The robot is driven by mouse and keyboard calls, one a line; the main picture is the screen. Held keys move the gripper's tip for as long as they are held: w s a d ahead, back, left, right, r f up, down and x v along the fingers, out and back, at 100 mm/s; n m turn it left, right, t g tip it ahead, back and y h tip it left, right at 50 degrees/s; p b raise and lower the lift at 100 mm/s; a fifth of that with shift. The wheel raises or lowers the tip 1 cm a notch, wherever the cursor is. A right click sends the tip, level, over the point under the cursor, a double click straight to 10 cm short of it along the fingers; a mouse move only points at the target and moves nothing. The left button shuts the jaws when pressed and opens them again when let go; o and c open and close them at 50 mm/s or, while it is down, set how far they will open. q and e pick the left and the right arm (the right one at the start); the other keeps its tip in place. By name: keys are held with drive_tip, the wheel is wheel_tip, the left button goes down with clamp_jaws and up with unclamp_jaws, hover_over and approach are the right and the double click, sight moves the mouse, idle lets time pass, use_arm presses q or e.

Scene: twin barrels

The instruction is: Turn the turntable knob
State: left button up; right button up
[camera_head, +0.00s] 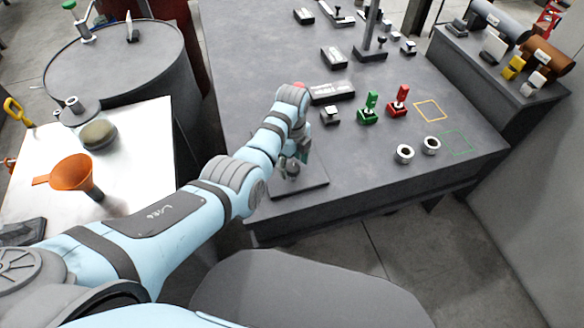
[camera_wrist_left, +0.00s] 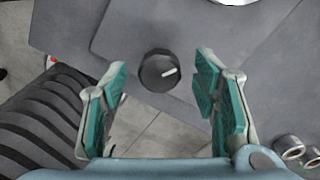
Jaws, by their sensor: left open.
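The knob (camera_wrist_left: 158,71) is round and black with a short white pointer line. In the left wrist view it stands on a dark grey plate (camera_wrist_left: 112,42). The same plate (camera_head: 312,190) shows at the table's front left in the head view, where my left gripper and arm hide the knob. My left gripper (camera_head: 290,170) hangs over this plate. In the wrist view my left gripper (camera_wrist_left: 162,72) is open, its green-padded fingers to either side of the knob, with visible gaps. I cannot tell how far above the knob the fingertips are. My right gripper is not in view.
The dark grey table (camera_head: 255,120) holds a green-handled clamp (camera_head: 368,108), a red one (camera_head: 398,100), and two metal rings (camera_head: 404,154). A small block (camera_head: 330,115) stands near my arm. An orange funnel (camera_head: 72,174) stands on the white table (camera_head: 140,135) at left.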

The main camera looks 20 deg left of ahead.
use_arm(q)
drive_tip(key=shift+f, duration=0.35)
drive_tip(key=shift+r, duration=0.1)
drive_tip(key=shift+c, duration=0.5)
drive_tip(key=c, duration=1.1)
drive_tip(key=shift+o, duration=0.2)
drive_tip(key=shift+n, duration=0.3)
